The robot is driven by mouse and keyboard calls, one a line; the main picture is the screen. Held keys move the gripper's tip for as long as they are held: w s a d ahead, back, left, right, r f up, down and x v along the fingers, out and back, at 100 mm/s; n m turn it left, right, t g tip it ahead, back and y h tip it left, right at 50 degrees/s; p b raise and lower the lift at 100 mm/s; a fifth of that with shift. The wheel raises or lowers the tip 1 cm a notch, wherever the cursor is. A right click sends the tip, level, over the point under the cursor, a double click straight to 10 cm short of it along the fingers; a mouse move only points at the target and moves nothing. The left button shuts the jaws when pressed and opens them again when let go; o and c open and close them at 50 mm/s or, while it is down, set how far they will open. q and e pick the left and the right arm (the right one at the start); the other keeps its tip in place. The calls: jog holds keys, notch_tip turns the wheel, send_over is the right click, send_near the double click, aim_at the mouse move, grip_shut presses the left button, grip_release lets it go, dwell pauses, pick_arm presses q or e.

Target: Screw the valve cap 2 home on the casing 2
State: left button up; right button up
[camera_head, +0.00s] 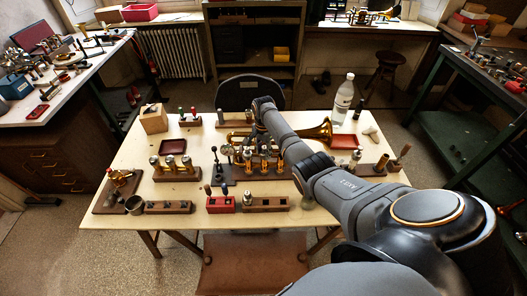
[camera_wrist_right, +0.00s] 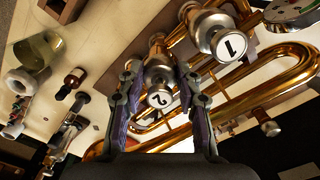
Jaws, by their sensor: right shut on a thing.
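The valve cap 2 (camera_wrist_right: 161,98), a silver cap with a white disc marked 2, shows in the right wrist view. My right gripper (camera_wrist_right: 160,78) is shut on it, with a finger at each side. The cap is in line with one of the horn's valve casings; how far it is seated cannot be told, and casing 2 is mostly hidden behind it. The cap marked 1 (camera_wrist_right: 230,46) is just to the right. In the head view the brass horn (camera_head: 318,133) lies across the bench behind my right arm, and my right fingers are hard to make out. My left gripper is in neither view.
Brass tubing (camera_wrist_right: 285,75) runs close to the right finger. The wooden bench (camera_head: 120,222) carries a red block (camera_head: 220,205), wooden racks (camera_head: 168,207), a dark red tray (camera_head: 173,146) and a clear bottle (camera_head: 343,97). Small free patches lie at the bench's left front.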

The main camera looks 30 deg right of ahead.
grip_shut()
jog(key=shift+r+m+p, duration=0.1)
jog(key=shift+m+p, duration=0.65)
jog(key=shift+m, duration=0.65)
jog(key=shift+w+m, duration=0.1)
jog(key=shift+m, duration=1.1)
jog(key=shift+m+p, duration=0.6)
jog(key=shift+m, duration=1.3)
jog(key=shift+w+m, duration=0.1)
jog(key=shift+m, duration=0.6)
